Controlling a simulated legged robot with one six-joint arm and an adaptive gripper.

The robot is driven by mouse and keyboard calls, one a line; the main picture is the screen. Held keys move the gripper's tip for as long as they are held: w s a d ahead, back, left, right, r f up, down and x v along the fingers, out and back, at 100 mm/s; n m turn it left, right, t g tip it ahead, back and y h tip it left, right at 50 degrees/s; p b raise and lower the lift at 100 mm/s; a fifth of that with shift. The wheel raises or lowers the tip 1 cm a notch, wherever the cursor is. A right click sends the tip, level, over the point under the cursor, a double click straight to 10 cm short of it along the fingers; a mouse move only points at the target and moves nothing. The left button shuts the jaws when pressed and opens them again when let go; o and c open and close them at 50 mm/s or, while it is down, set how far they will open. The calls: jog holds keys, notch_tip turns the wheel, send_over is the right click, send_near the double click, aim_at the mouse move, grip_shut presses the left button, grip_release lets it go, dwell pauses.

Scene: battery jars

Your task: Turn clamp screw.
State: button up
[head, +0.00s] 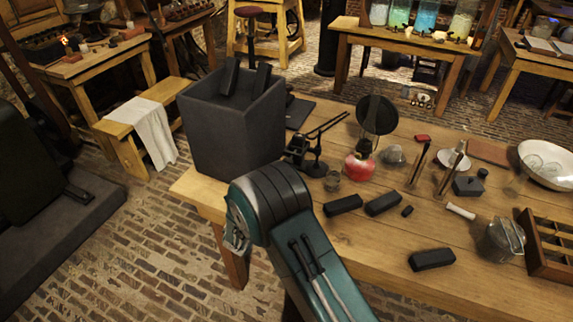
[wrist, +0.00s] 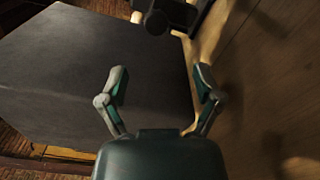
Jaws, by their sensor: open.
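A black metal stand with a clamp and a slanting arm (head: 312,150) stands on the wooden table, just right of the tall dark box. In the wrist view, a black fitting with a round knob-like end (wrist: 155,22) shows at the top edge, cut off by the frame; I cannot tell for sure that it is the clamp screw. My gripper (wrist: 160,78) is open and empty, its two fingers spread below that fitting and apart from it. In the head view my arm covers the near table edge, and I cannot make out the fingers there.
The tall dark box (head: 225,130) stands close on the left; its dark face (wrist: 95,75) fills the left of the wrist view. The table's front strip is mostly clear.

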jog(key=n, duration=0.6)
jog(key=shift+w, duration=0.25)
jog(key=n, duration=0.6)
jog(key=shift+w+d+r, duration=0.1)
jog(key=shift+w+r, duration=0.05)
jog(key=shift+w, duration=0.1)
jog(key=shift+n, duration=0.3)
jog(key=x, duration=1)
jog(key=shift+w+d, duration=0.15)
jog(key=shift+w, duration=0.2)
grip_shut()
